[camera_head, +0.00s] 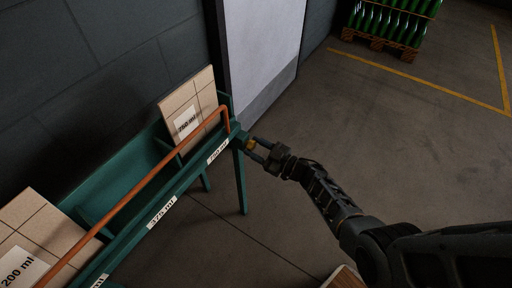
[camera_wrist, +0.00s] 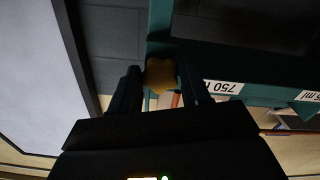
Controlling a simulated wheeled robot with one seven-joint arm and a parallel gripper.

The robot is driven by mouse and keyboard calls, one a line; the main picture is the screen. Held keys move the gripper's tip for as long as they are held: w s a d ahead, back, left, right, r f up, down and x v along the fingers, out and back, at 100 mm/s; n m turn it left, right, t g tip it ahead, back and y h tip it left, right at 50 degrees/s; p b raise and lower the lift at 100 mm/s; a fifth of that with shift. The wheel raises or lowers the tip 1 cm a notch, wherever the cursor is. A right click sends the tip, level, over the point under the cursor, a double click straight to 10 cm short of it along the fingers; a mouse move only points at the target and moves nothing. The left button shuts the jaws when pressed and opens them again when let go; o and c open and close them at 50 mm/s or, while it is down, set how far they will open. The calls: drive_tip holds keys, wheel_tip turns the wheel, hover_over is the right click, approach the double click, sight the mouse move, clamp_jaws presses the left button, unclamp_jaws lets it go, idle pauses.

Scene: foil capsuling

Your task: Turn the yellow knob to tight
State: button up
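The yellow knob (camera_head: 250,145) sits at the right end of the green rack, beside the 750 ml label. In the wrist view the knob (camera_wrist: 160,74) lies between the tips of my two dark fingers. My gripper (camera_head: 257,149) reaches it from the right. In the wrist view my gripper (camera_wrist: 160,82) has one finger on each side of the knob, with very little or no gap. I cannot tell whether the fingers press on it. The knob's setting marks are not readable.
The green rack (camera_head: 243,185) has an orange rail (camera_head: 150,183) along its top and boxes (camera_head: 190,105) in its bays. A pale door (camera_head: 262,50) stands behind it. A pallet of green bottles (camera_head: 390,22) is far back right.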

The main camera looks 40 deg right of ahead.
drive_tip(key=o, duration=0.4)
drive_tip(key=shift+c, duration=0.2)
drive_tip(key=v, duration=0.7)
drive_tip(key=shift+s, duration=0.4)
drive_tip(key=shift+d+r, duration=0.1)
drive_tip(key=s+a+r+m+h, duration=0.2)
drive_tip(key=s+a+r, duration=0.25)
drive_tip(key=s, duration=0.45)
drive_tip(key=s+a+r+m+h, duration=0.1)
drive_tip(key=s+a+r+h, duration=0.15)
drive_tip(key=s+a, duration=0.45)
drive_tip(key=s+a+r+m+g, duration=0.1)
drive_tip(key=s+a+r, duration=0.1)
drive_tip(key=s+r, duration=0.6)
drive_tip(key=s+a+r+m+g, duration=0.1)
drive_tip(key=s+a+r+m, duration=0.1)
drive_tip(key=s+r, duration=0.7)
wheel_tip(320, 180, up, 4)
drive_tip(key=shift+a+f+m+g, duration=0.2)
drive_tip(key=shift+m+g, duration=0.1)
